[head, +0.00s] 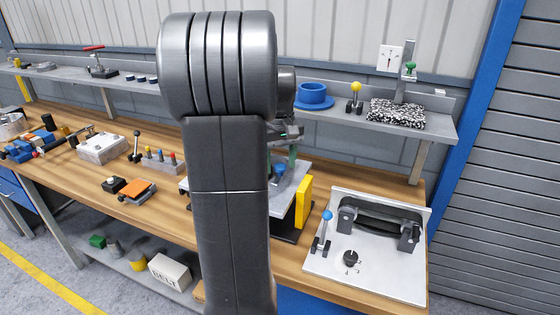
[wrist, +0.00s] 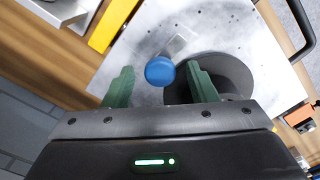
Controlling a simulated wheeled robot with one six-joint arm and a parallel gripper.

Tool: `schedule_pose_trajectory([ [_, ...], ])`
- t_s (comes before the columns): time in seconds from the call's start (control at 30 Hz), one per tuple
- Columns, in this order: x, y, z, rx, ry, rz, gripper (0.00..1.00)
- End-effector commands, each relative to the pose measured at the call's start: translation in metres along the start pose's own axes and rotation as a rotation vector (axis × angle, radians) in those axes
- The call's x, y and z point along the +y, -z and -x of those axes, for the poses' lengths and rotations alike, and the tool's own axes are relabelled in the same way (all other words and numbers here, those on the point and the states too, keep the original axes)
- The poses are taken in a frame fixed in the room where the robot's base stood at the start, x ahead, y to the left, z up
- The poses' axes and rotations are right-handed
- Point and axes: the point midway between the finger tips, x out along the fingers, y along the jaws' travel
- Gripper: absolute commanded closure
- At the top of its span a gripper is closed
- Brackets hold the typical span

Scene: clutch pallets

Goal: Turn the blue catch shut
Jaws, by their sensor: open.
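The blue catch (wrist: 160,71) shows in the wrist view as a round blue knob over a pale metal plate (wrist: 215,25). My gripper (wrist: 160,69) is open, with a green finger on either side of the knob. I see a gap on the left; the right finger is close, and I cannot tell if it touches. In the head view the blue knob (head: 279,171) shows beside my arm, above the plate (head: 312,182), with my gripper (head: 285,155) partly hidden behind my arm. The catch's lower part is mostly hidden.
A yellow block (head: 303,202) stands at the plate's near right edge. Right of it, a white panel (head: 375,280) carries a blue-topped lever (head: 326,216), a black knob and a dark handle. A shelf (head: 440,130) runs behind. Small parts lie on the bench to the left.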

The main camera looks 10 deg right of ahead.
Motion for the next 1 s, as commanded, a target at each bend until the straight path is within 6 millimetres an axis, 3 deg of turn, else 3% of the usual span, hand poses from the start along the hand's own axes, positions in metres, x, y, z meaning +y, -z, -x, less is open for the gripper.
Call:
schedule_pose_trajectory([
  [0.07,0.0,0.0,0.0001,0.0,0.0,0.0,0.5],
  [0.2,0.0,0.0,0.0003,0.0,0.0,0.0,0.77],
  [0.3,0.0,0.0001,0.0004,0.0,0.0,0.0,0.92],
  [0.67,0.0001,0.0001,0.0016,0.001,0.0,-0.06,0.92],
  [1.0,0.0001,-0.0003,0.0025,0.001,0.001,-0.31,0.92],
])
